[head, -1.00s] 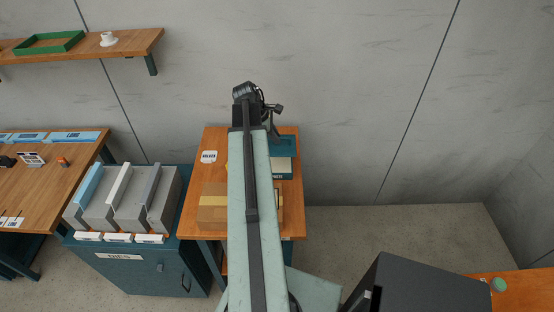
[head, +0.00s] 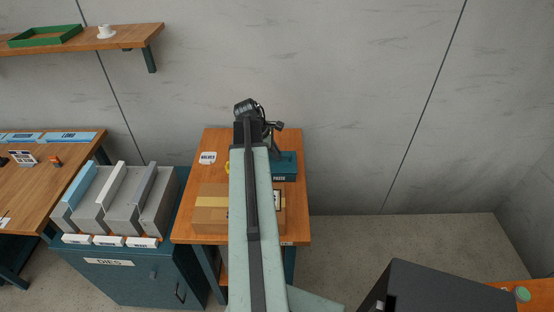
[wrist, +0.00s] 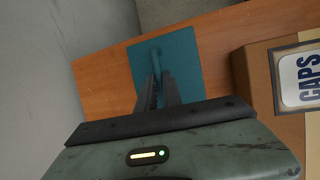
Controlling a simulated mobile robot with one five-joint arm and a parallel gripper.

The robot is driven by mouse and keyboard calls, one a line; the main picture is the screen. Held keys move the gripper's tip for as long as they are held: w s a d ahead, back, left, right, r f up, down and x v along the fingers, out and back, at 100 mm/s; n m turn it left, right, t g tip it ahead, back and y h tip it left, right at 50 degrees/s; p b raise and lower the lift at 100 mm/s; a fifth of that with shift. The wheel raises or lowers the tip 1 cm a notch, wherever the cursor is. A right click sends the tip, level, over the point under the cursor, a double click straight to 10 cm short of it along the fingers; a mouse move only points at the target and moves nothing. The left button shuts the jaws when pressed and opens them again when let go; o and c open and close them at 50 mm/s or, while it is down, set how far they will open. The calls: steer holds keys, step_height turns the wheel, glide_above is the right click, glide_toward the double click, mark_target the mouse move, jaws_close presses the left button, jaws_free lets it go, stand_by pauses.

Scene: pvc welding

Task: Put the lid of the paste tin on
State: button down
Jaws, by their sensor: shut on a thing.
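The paste tin (head: 279,177) is a teal box with a PASTE label on its front, on the small wooden table right of my arm in the head view. Its teal lid (head: 287,160) covers its top there; I cannot tell whether it sits flush. In the wrist view the lid (wrist: 188,68) is a flat teal plate with a raised bar handle (wrist: 154,57). My gripper (wrist: 158,82) is shut on that handle. The fingers hide part of the lid, and the tin's body is hidden below it.
A cardboard box (head: 210,216) stands at the table's front; its CAPS label (wrist: 301,80) shows in the wrist view. A WALVES-like label (head: 208,158) lies at the back left. The dies cabinet (head: 125,275) stands left. The wall is close behind.

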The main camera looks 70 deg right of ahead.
steer(key=shift+f, duration=0.4)
steer(key=c, duration=1.5)
jaws_free()
steer(key=shift+r, duration=0.15)
steer(key=shift+r+p, duration=0.3)
steer(key=shift+p, duration=0.2)
steer(key=p+v, duration=1)
steer(key=v, duration=0.1)
steer(key=shift+w+a+r, duration=0.15)
steer(key=shift+a, duration=0.1)
